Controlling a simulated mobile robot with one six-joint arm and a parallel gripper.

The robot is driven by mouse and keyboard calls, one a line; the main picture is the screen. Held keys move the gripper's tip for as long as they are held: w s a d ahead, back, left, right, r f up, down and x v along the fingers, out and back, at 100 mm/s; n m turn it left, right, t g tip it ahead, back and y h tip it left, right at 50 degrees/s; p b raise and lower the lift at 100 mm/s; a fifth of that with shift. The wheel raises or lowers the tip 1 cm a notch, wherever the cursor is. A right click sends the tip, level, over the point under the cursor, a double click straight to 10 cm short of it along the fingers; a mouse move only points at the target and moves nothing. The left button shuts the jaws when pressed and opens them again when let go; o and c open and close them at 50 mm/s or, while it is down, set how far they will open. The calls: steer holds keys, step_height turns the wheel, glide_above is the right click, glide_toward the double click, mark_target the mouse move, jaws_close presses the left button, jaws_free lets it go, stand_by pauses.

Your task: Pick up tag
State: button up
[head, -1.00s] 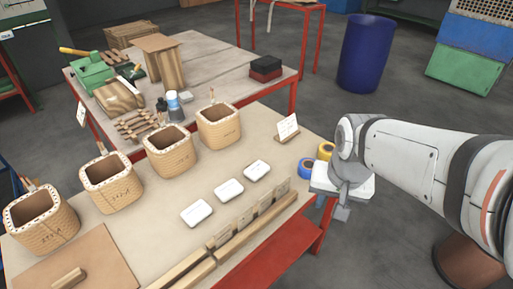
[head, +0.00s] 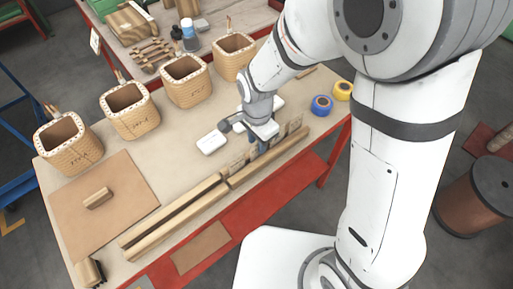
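Several small tan tags stand in a row along the back of a wooden rail (head: 172,220) at the table's front edge. One tag (head: 238,163) shows left of my gripper (head: 258,150), and another tag (head: 293,125) shows to its right. My gripper points down at the row, with its fingers at the tags between these two. The fingers are small and partly merge with the tags, so I cannot tell whether they are open or shut, or whether they touch a tag.
Several tan square coils (head: 130,110) stand behind the row. A white box (head: 211,142) lies left of my gripper; others are partly hidden by my arm. Blue tape (head: 321,105) and yellow tape (head: 343,91) lie right. A brown board (head: 130,180) with a wooden block (head: 98,198) covers the left.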

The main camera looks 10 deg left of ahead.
step_height(320, 180, down, 3)
steer(key=shift+w+d+f, duration=0.1)
steer(key=shift+f, duration=0.1)
jaws_close()
stand_by(0.4)
